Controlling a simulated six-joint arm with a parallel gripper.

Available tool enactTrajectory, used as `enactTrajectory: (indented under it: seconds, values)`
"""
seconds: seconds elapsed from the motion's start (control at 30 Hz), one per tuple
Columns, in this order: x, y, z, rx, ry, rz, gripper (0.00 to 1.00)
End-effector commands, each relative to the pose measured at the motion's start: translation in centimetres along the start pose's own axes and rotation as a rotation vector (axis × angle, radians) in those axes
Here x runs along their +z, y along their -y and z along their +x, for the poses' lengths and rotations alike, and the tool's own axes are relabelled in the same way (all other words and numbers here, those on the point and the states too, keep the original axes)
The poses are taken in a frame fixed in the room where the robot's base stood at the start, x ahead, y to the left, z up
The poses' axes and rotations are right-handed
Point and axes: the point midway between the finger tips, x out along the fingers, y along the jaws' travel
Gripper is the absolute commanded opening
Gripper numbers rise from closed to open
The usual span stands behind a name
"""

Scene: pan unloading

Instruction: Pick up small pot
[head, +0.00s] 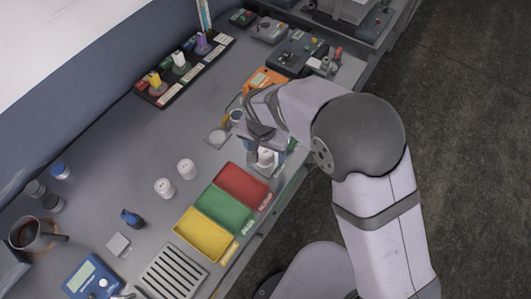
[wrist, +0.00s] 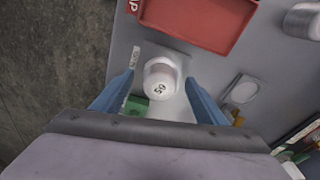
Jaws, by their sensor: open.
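A small white pot (wrist: 160,82) with dark marking like "50" on its top stands on a pale square plate (wrist: 180,61) in the wrist view. My gripper (wrist: 160,77) is open, with its blue fingers on either side of the pot and gaps visible on both sides. The fingers appear apart from it; their height against it is hard to judge. In the head view, my gripper (head: 264,140) is over the white pot (head: 266,157), which is partly hidden. Two similar white pots, a nearer one (head: 164,187) and a farther one (head: 186,168), stand to the left.
Red (head: 241,184), green (head: 223,208) and yellow (head: 203,236) trays lie in a row close to the gripper. An orange device (head: 264,78) and a black rack (head: 185,70) stand farther back. The bench's front edge is close on the right.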

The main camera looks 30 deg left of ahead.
Motion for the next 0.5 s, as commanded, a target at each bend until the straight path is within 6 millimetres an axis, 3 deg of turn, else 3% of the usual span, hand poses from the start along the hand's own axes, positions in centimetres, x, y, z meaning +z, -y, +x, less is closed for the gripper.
enactTrajectory:
  seconds: [0.13, 0.3, 0.4, 0.5]
  values:
    - [-0.02, 0.01, 0.0, 0.0, 0.0, 0.0, 0.66]
    - [-0.01, 0.01, -0.02, 0.0, 0.0, 0.0, 0.26]
    - [-0.02, 0.02, -0.04, 0.0, 0.0, 0.0, 0.18]
    - [-0.01, 0.02, -0.04, 0.0, 0.0, 0.0, 0.18]
